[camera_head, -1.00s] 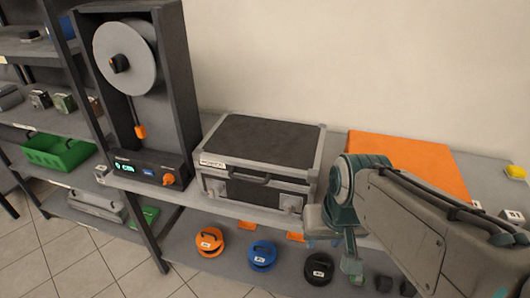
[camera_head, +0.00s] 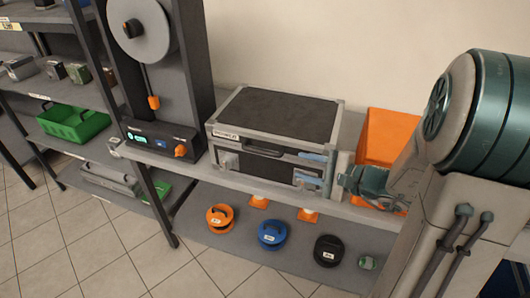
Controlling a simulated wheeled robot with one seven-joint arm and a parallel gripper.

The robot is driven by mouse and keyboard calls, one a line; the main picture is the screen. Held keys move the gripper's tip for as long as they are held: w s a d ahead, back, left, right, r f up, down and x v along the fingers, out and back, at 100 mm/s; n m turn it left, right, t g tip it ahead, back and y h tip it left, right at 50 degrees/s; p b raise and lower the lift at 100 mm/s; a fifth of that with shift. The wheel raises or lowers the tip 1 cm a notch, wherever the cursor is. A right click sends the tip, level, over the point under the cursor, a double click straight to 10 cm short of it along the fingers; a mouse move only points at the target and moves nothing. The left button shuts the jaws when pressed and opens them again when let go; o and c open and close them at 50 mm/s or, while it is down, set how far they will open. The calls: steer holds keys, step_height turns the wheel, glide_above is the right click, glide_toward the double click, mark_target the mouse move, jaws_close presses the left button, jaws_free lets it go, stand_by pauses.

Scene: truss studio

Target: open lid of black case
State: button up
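The black case (camera_head: 275,118) sits on the shelf top, with a dark top panel, a light metal frame, a front handle (camera_head: 264,153) and a label at the front left. Its lid looks shut. A latch (camera_head: 228,161) shows at the front left; the right latch is hidden or unclear behind my gripper. My gripper (camera_head: 310,168) is at the case's front right, reaching in from the right. Its two blue fingers are apart, one above the other, in front of the case's front face. I see nothing between them, and cannot tell whether they touch the case.
A reel machine (camera_head: 186,70) stands close to the case's left. The lower shelf holds orange (camera_head: 220,217), blue (camera_head: 272,235) and black (camera_head: 328,250) round items. A green bin (camera_head: 72,124) is far left.

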mark_target(271, 154)
steer(key=shift+m, duration=0.3)
steer(key=x, duration=0.4)
steer(key=p+x, duration=0.1)
steer(key=x, duration=0.4)
steer(key=w+x, duration=0.1)
steer(key=x, duration=0.3)
steer(key=shift+w+p, duration=0.2)
steer(key=shift+p, duration=0.2)
steer(key=shift+r+t, duration=0.1)
steer(key=shift+t, duration=0.2)
jaws_close()
